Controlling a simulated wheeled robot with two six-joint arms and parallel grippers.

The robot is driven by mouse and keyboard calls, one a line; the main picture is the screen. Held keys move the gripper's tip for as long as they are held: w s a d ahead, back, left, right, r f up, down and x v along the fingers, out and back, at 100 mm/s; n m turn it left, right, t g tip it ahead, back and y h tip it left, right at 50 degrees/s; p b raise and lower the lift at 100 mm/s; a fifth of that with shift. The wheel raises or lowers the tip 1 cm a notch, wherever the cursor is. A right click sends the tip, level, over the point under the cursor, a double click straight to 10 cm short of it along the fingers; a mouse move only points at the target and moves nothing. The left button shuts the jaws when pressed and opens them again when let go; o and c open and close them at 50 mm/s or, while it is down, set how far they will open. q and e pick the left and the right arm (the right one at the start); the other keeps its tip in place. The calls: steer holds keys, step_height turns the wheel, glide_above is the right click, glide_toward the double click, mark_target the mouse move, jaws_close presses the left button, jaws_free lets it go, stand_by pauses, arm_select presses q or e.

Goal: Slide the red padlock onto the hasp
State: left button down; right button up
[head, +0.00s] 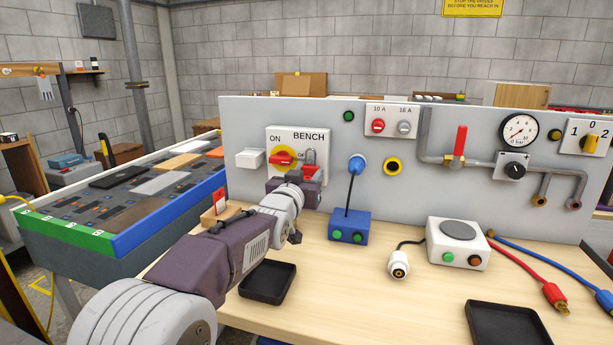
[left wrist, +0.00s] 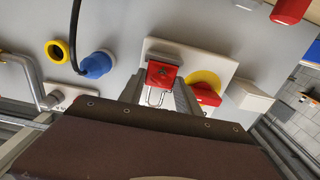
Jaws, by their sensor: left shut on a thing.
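The red padlock (head: 308,172) is in front of the white BENCH panel (head: 318,137), right of the yellow disc with the red switch handle (head: 281,159). Its grey shackle points up. My left gripper (head: 309,183) is shut on the padlock from below. In the left wrist view, the padlock (left wrist: 163,75) sits between the fingers of the left gripper (left wrist: 160,93), with its shackle in plain sight and the red handle (left wrist: 205,94) beside it. I cannot make out the hasp apart from the shackle, nor whether they touch. My right gripper is out of view.
A blue box (head: 349,228) with a cable to a blue plug (head: 357,164) stands right of the gripper. A black tray (head: 267,283) lies below the arm. A wooden block (head: 213,216) with a red piece stands left. The bench front centre is clear.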

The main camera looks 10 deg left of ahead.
arm_select(q)
steer(key=shift+w, duration=0.2)
steer(key=c, duration=0.8)
jaws_free()
steer(key=shift+o, duration=0.2)
steer(key=s, duration=0.9)
steer(key=shift+a+p, duration=0.15)
steer(key=shift+p, duration=0.15)
